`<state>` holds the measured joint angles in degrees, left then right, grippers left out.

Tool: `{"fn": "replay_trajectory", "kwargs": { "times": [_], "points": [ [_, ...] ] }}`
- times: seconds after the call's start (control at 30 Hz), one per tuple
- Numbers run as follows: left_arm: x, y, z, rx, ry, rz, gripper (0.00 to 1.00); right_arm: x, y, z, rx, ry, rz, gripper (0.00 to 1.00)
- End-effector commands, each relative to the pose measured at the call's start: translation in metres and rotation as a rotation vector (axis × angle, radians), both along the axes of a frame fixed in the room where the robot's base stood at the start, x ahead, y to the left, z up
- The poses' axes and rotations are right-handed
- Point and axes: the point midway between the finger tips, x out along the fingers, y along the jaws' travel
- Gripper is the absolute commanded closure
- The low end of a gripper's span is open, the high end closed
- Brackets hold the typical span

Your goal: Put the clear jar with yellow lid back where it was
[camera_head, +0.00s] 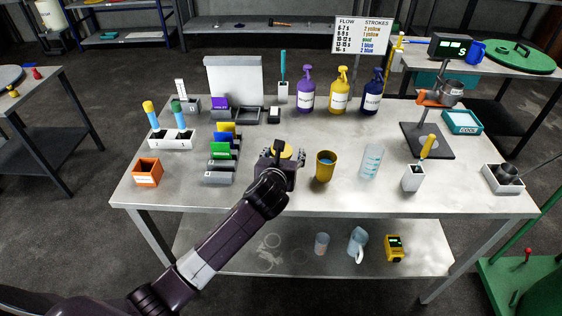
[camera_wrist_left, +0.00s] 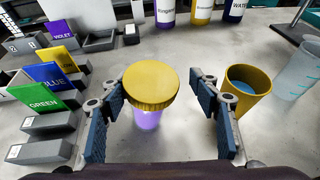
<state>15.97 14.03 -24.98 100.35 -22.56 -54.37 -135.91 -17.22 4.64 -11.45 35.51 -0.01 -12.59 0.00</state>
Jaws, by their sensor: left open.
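The clear jar with yellow lid (camera_wrist_left: 146,118) stands upright on the table; its lower part looks purple in the left wrist view. In the head view only its yellow lid (camera_head: 284,151) shows clearly, and my gripper hides the rest. My left gripper (camera_wrist_left: 157,90) is open, with one finger on each side of the jar. Gaps show between the finger pads and the jar. In the head view my left gripper (camera_head: 281,160) is over the middle of the table. My right gripper is not in view.
A yellow cup (camera_head: 325,168) with blue liquid stands close to the right of my left gripper. A clear beaker (camera_head: 371,162) is beyond it. Coloured cards in grey holders (camera_head: 221,152) stand to the left. Purple, yellow and blue bottles (camera_head: 340,92) stand behind.

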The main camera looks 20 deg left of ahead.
Motion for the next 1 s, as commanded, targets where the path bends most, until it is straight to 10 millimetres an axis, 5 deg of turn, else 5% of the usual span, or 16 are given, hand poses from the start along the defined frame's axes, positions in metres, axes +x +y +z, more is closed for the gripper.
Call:
{"fn": "replay_trajectory", "kwargs": {
  "times": [0.5,0.83,1.0],
  "points": [
    [-0.084,-0.013,0.035,0.002,-0.001,-0.002,0.43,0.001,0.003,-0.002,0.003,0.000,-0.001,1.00],
    [-0.099,-0.015,0.042,0.000,-0.001,0.000,0.43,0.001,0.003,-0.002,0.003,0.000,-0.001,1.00],
    [-0.109,-0.013,0.030,-0.107,0.023,0.047,0.43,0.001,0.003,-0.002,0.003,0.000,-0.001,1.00]
  ]
}}
